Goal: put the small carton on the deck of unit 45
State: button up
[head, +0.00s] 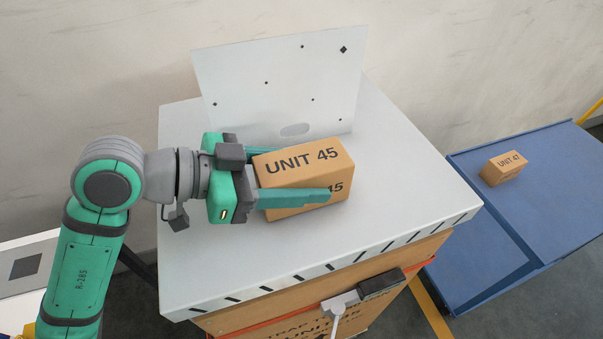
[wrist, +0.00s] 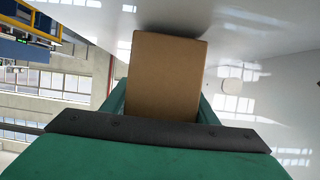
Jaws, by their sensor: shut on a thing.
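The small carton (head: 306,160) is a tan box printed "UNIT 45". It is over the white deck (head: 400,190), in front of the upright white panel. My gripper (head: 300,173) reaches in from the left and is shut on the carton, one green finger along each long side. The near finger covers part of the front label. In the wrist view the carton (wrist: 167,75) sits between the two fingers of my gripper (wrist: 163,106). I cannot tell whether its underside touches the deck.
The white back panel (head: 280,85) stands along the deck's far edge. The deck's front edge has black slanted marks, above a tan body (head: 375,315) with partly hidden lettering. A lower blue surface (head: 540,205) at right holds another carton (head: 503,168) marked "UNIT 47". The deck's right part is clear.

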aim_at(256, 177)
jog(key=shift+f, duration=0.2)
jog(key=o, duration=1.4)
jog(key=shift+r, duration=0.1)
jog(key=v, duration=1.2)
